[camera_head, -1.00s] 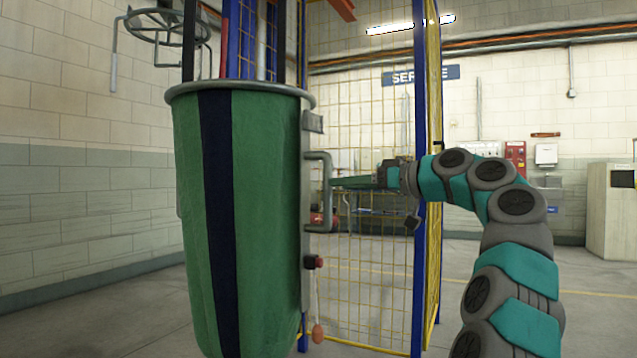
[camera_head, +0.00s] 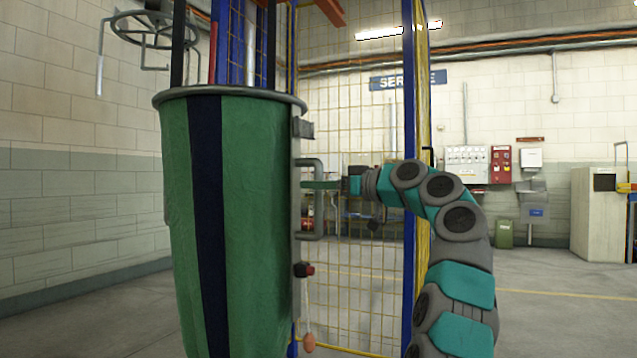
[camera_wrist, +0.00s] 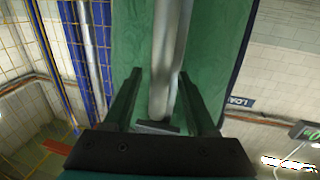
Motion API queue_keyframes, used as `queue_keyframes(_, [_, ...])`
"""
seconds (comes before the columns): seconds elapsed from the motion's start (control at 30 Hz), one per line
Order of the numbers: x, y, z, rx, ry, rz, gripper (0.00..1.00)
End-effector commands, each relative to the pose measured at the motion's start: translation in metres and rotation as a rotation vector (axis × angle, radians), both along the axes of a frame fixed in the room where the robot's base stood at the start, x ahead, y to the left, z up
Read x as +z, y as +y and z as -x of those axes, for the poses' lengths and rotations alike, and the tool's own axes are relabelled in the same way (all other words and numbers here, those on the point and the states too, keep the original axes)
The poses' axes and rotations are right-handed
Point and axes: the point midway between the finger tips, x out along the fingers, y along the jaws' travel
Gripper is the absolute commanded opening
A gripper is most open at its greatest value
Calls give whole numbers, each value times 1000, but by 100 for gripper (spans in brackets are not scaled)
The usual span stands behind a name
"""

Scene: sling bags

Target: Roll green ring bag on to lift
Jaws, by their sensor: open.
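The green ring bag (camera_head: 257,200), with a dark blue stripe, hangs upright from a grey metal ring (camera_head: 232,93) at the left of the head view. A grey handle (camera_head: 318,225) sticks out from a plate on its right side. My gripper (camera_head: 306,185) is open at this handle, reaching in from the right. In the wrist view, the fingers of my gripper (camera_wrist: 158,95) stand on both sides of the grey handle bar (camera_wrist: 166,60), with gaps visible. The green bag cloth (camera_wrist: 215,55) lies just beyond. The bag's bottom is out of frame.
A cage of yellow mesh (camera_head: 350,120) with blue posts (camera_head: 408,280) stands behind the bag and close to my arm. A red knob (camera_head: 304,270) and a hanging cord with a pinkish end (camera_head: 308,342) are below the handle. Open floor (camera_head: 560,310) lies at right.

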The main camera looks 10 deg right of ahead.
Motion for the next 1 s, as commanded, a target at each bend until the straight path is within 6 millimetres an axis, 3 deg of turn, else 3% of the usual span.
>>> queue_keyframes(0.27, [0, 2, -3, -3, -1, -1, 57])
queue_keyframes(0.77, [0, 1, -3, -3, -1, -1, 2])
queue_keyframes(1.0, [1, 1, -2, -3, -1, -1, 0])
